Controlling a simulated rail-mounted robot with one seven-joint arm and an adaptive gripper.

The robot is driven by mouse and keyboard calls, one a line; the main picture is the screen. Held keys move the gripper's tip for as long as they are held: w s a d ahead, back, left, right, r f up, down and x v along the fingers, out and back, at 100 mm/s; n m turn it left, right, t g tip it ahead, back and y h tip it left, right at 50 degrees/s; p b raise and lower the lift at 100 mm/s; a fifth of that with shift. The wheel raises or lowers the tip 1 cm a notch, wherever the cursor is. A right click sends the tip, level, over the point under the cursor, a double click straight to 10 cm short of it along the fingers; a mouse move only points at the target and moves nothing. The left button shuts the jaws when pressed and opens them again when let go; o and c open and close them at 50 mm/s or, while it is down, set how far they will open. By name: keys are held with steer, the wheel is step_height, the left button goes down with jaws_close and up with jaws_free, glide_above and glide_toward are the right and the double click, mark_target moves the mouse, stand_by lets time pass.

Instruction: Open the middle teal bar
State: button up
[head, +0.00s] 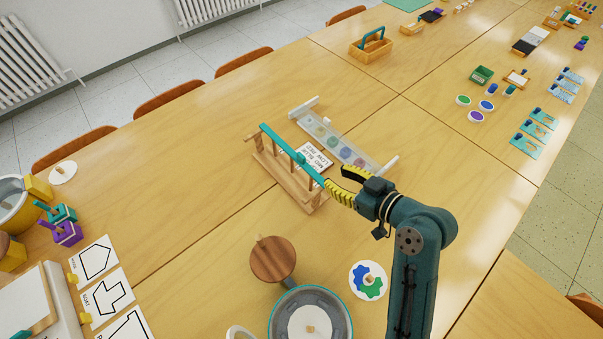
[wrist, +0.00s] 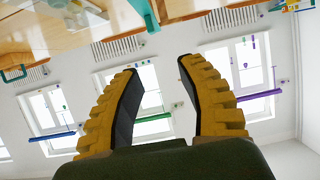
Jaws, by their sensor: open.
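A long teal bar (head: 281,142) lies along the top of a wooden rack (head: 284,184) in the middle of the table in the head view. A small teal knob shows near its middle. The bar's near right end is close to my gripper (head: 336,178); I cannot tell whether they touch. In the wrist view my gripper (wrist: 158,66) has its two yellow, black-padded fingers apart, with nothing between them. A teal piece (wrist: 146,14) shows at the top of that view, beyond the fingertips; it is probably part of the bar.
A clear panel with coloured discs (head: 336,143) stands behind the rack, with a printed card (head: 314,158) between. A brown round disc (head: 273,259), a grey round tray (head: 273,322) and a white plate with blue and green shapes (head: 380,283) lie in front. The table left of the rack is clear.

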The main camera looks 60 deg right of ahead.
mark_target(303, 157)
steer(key=b+x, duration=0.1)
steer(key=x, duration=0.4)
steer(key=d+b+x, duration=0.1)
steer(key=x, duration=0.4)
steer(key=b+x, duration=0.1)
steer(key=x, duration=0.5)
steer(key=shift+s+d+f, duration=0.15)
jaws_close()
steer(key=shift+s, duration=0.1)
